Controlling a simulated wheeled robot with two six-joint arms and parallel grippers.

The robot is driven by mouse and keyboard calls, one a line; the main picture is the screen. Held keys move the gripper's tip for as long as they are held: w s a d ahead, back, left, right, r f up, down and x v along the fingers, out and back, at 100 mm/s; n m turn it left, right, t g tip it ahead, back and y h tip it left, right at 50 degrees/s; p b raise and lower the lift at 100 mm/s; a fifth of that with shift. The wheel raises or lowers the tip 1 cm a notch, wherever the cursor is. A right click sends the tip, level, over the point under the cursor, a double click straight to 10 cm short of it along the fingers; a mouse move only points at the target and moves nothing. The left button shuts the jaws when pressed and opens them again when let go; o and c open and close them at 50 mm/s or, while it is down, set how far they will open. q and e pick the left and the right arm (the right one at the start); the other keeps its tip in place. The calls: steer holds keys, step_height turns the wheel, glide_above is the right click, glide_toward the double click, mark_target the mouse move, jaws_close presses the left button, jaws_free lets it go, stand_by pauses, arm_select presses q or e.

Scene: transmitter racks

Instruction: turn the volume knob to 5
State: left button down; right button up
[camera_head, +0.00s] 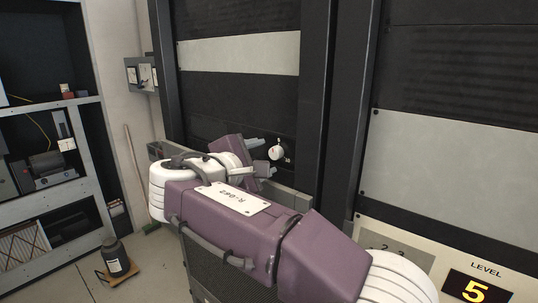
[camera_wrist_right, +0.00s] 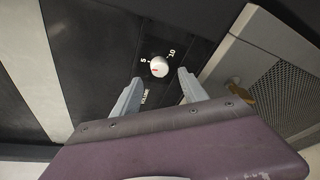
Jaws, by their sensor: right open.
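The volume knob (camera_head: 277,153) is a small round white knob on a black rack panel, near the middle of the head view. In the right wrist view the knob (camera_wrist_right: 159,67) sits beside printed marks "5" and "10" and the word "VOLUME". A small red mark shows on the lower left of its face. My right gripper (camera_head: 260,158) is open and empty just in front of the knob. In the right wrist view its fingertips (camera_wrist_right: 160,78) are spread to either side, apart from the knob. My left gripper is not in view.
A yellow "5" shows on the LEVEL display (camera_head: 479,290) at the lower right. A grey perforated panel (camera_wrist_right: 284,94) lies right of the knob in the wrist view. Open shelves (camera_head: 50,183) with equipment stand at the left.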

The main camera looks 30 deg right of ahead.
mark_target(273, 154)
steer(key=x, duration=0.4)
steer(key=shift+s+d+p, duration=0.1)
steer(key=shift+d+p, duration=0.05)
steer(key=shift+p, duration=0.25)
jaws_close()
steer(key=shift+f+m+b, duration=0.3)
steer(key=shift+f+b, duration=0.1)
steer(key=shift+b, duration=0.75)
steer(key=shift+r+b, duration=0.1)
steer(key=shift+b, duration=0.2)
steer(key=shift+r, duration=0.25)
jaws_free()
